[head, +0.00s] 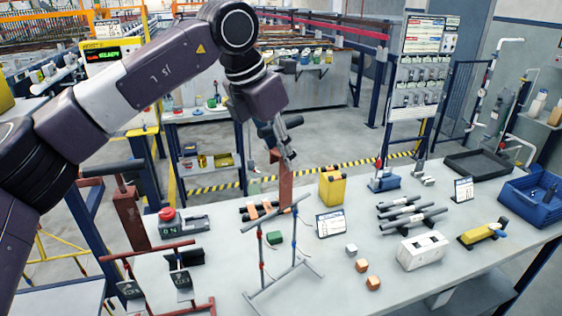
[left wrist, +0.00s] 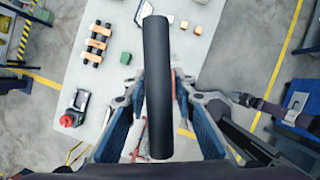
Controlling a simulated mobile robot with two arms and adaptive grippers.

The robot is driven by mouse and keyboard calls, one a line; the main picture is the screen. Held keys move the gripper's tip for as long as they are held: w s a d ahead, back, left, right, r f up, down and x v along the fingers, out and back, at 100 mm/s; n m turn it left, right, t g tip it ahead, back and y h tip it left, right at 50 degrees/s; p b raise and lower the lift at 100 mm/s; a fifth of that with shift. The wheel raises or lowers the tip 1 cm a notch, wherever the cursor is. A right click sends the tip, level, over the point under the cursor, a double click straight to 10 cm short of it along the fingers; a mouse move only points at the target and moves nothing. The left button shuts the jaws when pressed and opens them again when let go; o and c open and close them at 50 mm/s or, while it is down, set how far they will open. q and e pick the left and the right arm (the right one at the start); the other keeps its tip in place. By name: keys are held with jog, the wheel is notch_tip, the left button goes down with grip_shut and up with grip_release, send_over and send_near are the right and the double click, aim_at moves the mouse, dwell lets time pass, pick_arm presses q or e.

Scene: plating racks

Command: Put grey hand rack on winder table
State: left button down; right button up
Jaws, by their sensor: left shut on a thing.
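My left gripper (head: 290,155) is raised over the back edge of the table (head: 335,275). In the left wrist view its fingers (left wrist: 158,112) are shut on a dark grey round bar (left wrist: 157,60). In the head view a red-brown post (head: 286,190) stands right below the gripper; I cannot tell if it joins the bar. A rack with a grey top bar (head: 272,214) and thin blue and red legs stands upright on the table, nearer and apart from the gripper.
A red-barred rack (head: 150,251) and a red stop button (head: 167,214) are at the left. A yellow container (head: 332,186), a white sign (head: 331,224), dark rollers (head: 410,215) and a blue bin (head: 532,205) crowd the table. Bare tabletop lies at the front.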

aim_at(261, 129)
pick_arm(q)
notch_tip(261, 129, down, 2)
jog(key=shift+f, duration=0.2)
jog(key=shift+f, duration=0.2)
jog(key=c, duration=1.6)
grip_release()
jog(key=shift+r, duration=0.1)
jog(key=b+v, duration=0.2)
jog(key=v, duration=0.9)
jog(key=shift+s+r, duration=0.1)
jog(key=shift+s, duration=0.05)
jog(key=shift+s+a+r+b, duration=0.1)
jog(key=shift+a+r+b, duration=0.1)
jog(key=shift+r+b, duration=0.15)
